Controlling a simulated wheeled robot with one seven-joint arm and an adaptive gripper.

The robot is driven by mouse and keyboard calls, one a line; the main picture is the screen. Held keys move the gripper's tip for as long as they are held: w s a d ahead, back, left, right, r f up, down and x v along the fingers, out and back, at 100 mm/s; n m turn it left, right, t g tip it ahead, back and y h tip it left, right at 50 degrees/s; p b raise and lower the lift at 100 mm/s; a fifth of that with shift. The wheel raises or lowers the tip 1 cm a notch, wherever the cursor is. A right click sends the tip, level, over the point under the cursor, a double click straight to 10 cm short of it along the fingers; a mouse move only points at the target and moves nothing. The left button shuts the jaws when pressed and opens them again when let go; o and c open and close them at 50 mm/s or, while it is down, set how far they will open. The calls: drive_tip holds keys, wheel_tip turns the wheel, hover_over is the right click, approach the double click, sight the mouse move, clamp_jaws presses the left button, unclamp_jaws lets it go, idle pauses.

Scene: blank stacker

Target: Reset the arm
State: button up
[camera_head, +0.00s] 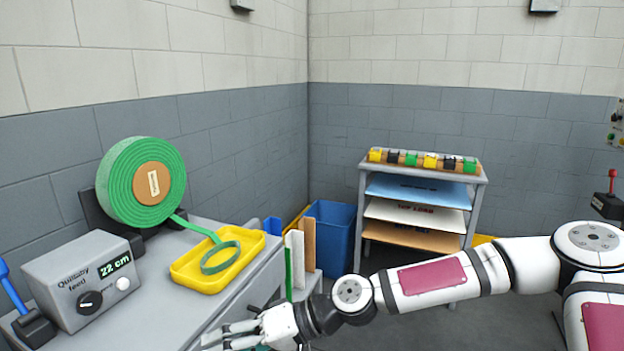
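My arm reaches in from the right side of the head view, stretched low across the picture towards the bench. My gripper (226,336) is at the bottom edge, in front of the bench, with its fingers pointing left. Its fingers are partly cut off by the frame, so I cannot tell whether they are open or shut. A small teal patch shows just beneath it, too cropped to identify.
On the grey bench (225,312) are a green tape roll (118,189), a feed box (70,290) reading 22 cm and a yellow tray (188,274) with a green loop (236,258). A blue bin (332,230) and shelf rack (478,200) stand behind.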

drive_tip(key=s+d+f+n+g+h, duration=0.1)
drive_tip(key=s+d+f+h, duration=0.2)
drive_tip(key=d+f+h, duration=0.15)
drive_tip(key=s+d+f+n+h, duration=0.1)
drive_tip(key=s+d+f+h, duration=0.2)
drive_tip(key=d, duration=0.3)
drive_tip(key=s+d+r+m+h, duration=0.1)
drive_tip(key=d+r+h, duration=0.2)
drive_tip(key=d, duration=0.5)
drive_tip(key=s+d+r+m+h, duration=0.1)
drive_tip(key=d+r+h, duration=0.2)
drive_tip(key=d, duration=0.4)
drive_tip(key=s+d+r+m+t, duration=0.2)
drive_tip(key=s+d+r+m, duration=0.15)
drive_tip(key=s+r, duration=0.45)
drive_tip(key=s+d+r+m+t, duration=0.2)
drive_tip(key=s+d+r, duration=0.3)
drive_tip(key=s+r, duration=0.35)
wheel_tip(320, 180, up, 18)
drive_tip(key=w+t+p, duration=0.1)
drive_tip(key=t+p, duration=0.2)
drive_tip(key=p, duration=1.3)
drive_tip(key=shift+a+f, duration=0.15)
drive_tip(key=shift+f, duration=0.05)
drive_tip(key=shift+f, duration=0.1)
